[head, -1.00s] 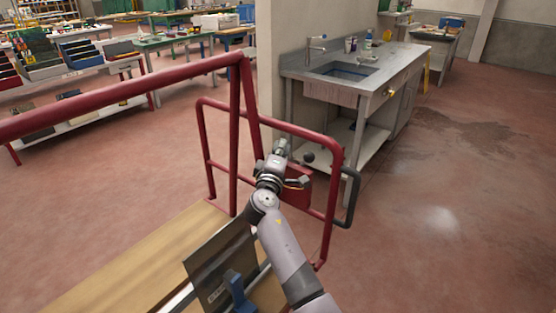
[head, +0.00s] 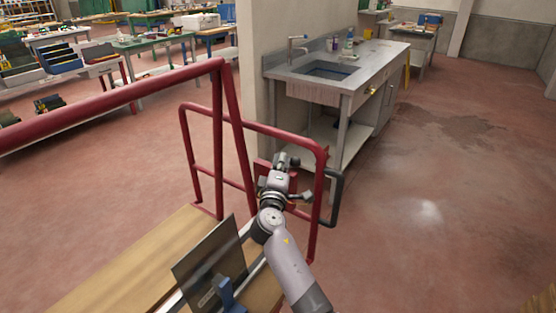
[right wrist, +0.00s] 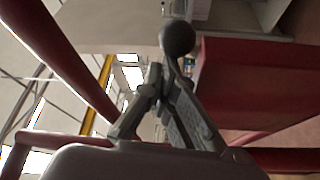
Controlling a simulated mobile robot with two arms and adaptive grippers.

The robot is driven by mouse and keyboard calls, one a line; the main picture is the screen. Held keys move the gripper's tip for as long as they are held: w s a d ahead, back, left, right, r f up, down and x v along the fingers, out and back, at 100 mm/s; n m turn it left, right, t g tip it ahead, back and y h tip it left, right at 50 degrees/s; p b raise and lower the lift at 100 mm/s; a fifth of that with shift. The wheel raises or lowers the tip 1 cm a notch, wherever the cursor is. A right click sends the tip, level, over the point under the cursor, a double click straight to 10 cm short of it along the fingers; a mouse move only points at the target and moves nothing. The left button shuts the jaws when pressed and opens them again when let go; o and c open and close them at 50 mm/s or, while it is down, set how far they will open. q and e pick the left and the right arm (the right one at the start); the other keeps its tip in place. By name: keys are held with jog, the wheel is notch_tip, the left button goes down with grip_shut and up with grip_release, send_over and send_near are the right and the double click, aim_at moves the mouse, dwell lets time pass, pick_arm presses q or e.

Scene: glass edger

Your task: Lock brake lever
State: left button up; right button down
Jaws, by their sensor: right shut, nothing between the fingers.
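The brake lever shows as a round dark knob (right wrist: 177,38) on a short stem in the right wrist view, beside a red box (right wrist: 250,80). In the head view the knob (head: 295,162) is small and dark at the tip of my right gripper (head: 282,158). My right gripper also shows in the right wrist view (right wrist: 159,82), its fingers closed together with nothing between them. The knob stands just past the fingertips; I cannot tell whether they touch. The lower stem is partly hidden behind the fingers. My left gripper is out of view.
Red tubular rails (head: 322,190) surround the lever area, with a black bent handle (head: 338,198) on the right. A dark panel (head: 210,265) stands on the wooden surface (head: 125,270) at the front. A steel sink bench (head: 350,85) stands behind. Floor at right is clear.

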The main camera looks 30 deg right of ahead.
jog(key=shift+s+a, duration=0.15)
jog(key=shift+s, duration=0.05)
jog(key=v, duration=1.1)
jog(key=shift+s, duration=0.25)
jog(key=shift+a, duration=0.15)
